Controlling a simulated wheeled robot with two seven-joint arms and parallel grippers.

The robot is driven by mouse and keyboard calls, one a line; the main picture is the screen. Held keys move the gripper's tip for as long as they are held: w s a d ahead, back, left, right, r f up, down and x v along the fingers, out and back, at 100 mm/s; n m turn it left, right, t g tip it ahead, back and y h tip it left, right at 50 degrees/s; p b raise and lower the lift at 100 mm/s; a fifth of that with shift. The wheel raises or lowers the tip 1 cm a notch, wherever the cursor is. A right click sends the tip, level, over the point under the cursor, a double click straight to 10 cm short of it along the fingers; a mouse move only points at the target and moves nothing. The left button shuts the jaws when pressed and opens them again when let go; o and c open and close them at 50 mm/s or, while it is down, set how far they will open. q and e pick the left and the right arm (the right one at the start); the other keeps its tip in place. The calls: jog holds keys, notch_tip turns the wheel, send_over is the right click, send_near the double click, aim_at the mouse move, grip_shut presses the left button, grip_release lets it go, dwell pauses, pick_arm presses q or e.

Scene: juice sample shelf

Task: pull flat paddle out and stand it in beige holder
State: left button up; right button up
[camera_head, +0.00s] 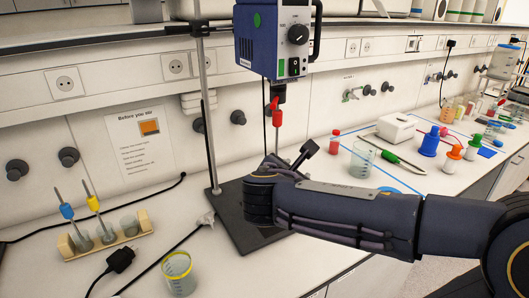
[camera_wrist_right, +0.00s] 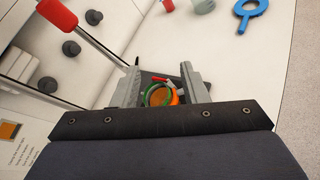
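The beige holder (camera_head: 100,240) stands at the left of the bench in the head view. Tools with a blue collar (camera_head: 66,211) and a yellow collar (camera_head: 93,203) stand in it; its rightmost cup (camera_head: 130,226) looks empty. A red collar (camera_head: 277,116) on a thin shaft hangs under the blue stirrer motor (camera_head: 273,40); a red handle on a rod (camera_wrist_right: 57,14) shows at the wrist view's upper left. My arm hides the shaft's lower end and any paddle. My right gripper (camera_wrist_right: 160,75) has its fingers apart, with the red handle outside them. My left gripper is not in view.
A stand with a dark base (camera_head: 245,235) and upright rod is behind my arm. A glass beaker with a yellow rim (camera_head: 178,272) stands in front. An orange and green ring (camera_wrist_right: 160,95) shows between the fingers. Bottles and a clear beaker (camera_head: 362,159) stand to the right.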

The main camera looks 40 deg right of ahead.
aim_at(276, 120)
jog(key=w+a+r+n+t+h+b, duration=0.1)
jog(key=w+a+r+n+t+h, duration=0.2)
jog(key=w+r+n, duration=0.35)
jog(key=shift+t, duration=0.7)
jog(key=shift+r+x, duration=0.15)
jog(key=shift+x, duration=2.15)
jog(key=shift+r+x, duration=0.15)
jog(key=shift+x, duration=2.2)
jog(key=shift+s+d, duration=0.1)
jog(key=shift+s, duration=0.1)
jog(key=shift+m, duration=0.25)
grip_shut()
